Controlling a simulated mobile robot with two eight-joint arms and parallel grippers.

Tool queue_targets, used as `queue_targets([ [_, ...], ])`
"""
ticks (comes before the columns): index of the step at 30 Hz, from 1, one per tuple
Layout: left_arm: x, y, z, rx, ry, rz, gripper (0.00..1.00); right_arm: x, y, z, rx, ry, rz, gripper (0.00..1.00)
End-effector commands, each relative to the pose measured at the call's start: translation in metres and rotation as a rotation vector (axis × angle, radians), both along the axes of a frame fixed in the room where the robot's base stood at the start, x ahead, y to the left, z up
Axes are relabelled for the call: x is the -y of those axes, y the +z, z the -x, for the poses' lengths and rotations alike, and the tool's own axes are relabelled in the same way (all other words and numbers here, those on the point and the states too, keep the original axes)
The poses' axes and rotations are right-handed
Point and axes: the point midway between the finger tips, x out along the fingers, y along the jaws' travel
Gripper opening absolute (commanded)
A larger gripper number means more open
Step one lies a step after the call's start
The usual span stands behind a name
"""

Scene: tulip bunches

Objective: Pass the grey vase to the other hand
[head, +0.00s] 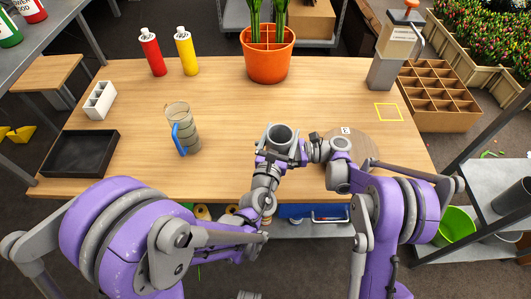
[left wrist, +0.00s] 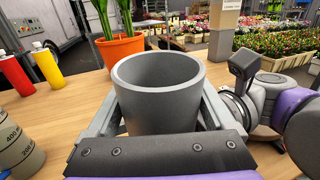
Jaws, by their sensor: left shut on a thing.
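The grey vase (head: 279,133) is a plain, open-topped cylinder, upright near the front middle of the table. My left gripper (head: 279,156) is shut on it, with a finger along each side. In the left wrist view the vase (left wrist: 158,95) fills the space between the fingers of my left gripper (left wrist: 160,125). My right gripper (head: 314,149) is close at the vase's right side. Whether it touches the vase, and how its fingers stand, I cannot tell.
An orange pot (head: 268,62) with green stems stands at the back. A measuring jug (head: 182,128) with a blue handle is to the left. A round board (head: 350,150) lies near my right arm. A black tray (head: 80,154) lies far left. The middle behind the vase is clear.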

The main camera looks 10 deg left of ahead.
Motion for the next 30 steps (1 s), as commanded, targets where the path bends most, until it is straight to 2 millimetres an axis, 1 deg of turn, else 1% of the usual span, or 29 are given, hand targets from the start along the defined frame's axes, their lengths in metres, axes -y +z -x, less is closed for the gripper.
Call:
queue_targets([
  [1, 0.003, -0.001, 0.002, -0.004, -0.009, 0.006, 0.0, -0.001, 0.001, -0.003, -0.002, -0.008, -0.002, 0.35],
  [2, 0.003, -0.001, 0.003, -0.004, -0.009, 0.006, 0.0, -0.001, 0.001, -0.003, -0.002, -0.009, -0.002, 0.3],
  [3, 0.003, -0.001, 0.003, -0.004, -0.009, 0.006, 0.91, -0.001, 0.001, -0.003, -0.002, -0.008, -0.003, 0.28],
  [4, 0.003, -0.001, 0.003, -0.004, -0.009, 0.005, 0.97, -0.001, 0.001, -0.003, -0.002, -0.008, -0.002, 0.28],
  [5, 0.003, -0.001, 0.003, -0.004, -0.009, 0.005, 1.0, -0.001, 0.001, -0.003, -0.002, -0.008, -0.002, 0.28],
  [12, 0.001, 0.0, 0.002, -0.002, -0.005, 0.003, 1.0, 0.0, 0.001, -0.002, -0.002, -0.005, -0.002, 0.28],
  [14, 0.001, 0.0, 0.005, -0.002, -0.005, 0.003, 1.0, 0.0, 0.001, -0.002, -0.002, -0.005, -0.002, 0.28],
  [16, 0.001, 0.0, 0.012, -0.002, -0.005, 0.003, 1.0, 0.0, 0.001, -0.002, -0.002, -0.004, -0.002, 0.28],
  [20, 0.0, 0.0, 0.035, -0.001, -0.006, 0.004, 1.0, 0.0, 0.001, -0.002, -0.001, -0.004, -0.002, 0.28],
  [24, -0.002, 0.0, 0.066, -0.002, -0.007, 0.005, 1.0, 0.0, 0.001, -0.001, -0.001, -0.004, -0.002, 0.28],
  [27, -0.003, 0.0, 0.087, -0.002, -0.008, 0.005, 1.0, 0.0, 0.001, -0.001, -0.001, -0.003, -0.002, 0.28],
  [30, -0.004, 0.0, 0.103, -0.003, -0.008, 0.005, 1.0, 0.0, 0.001, -0.001, -0.001, -0.003, -0.002, 0.28],
])
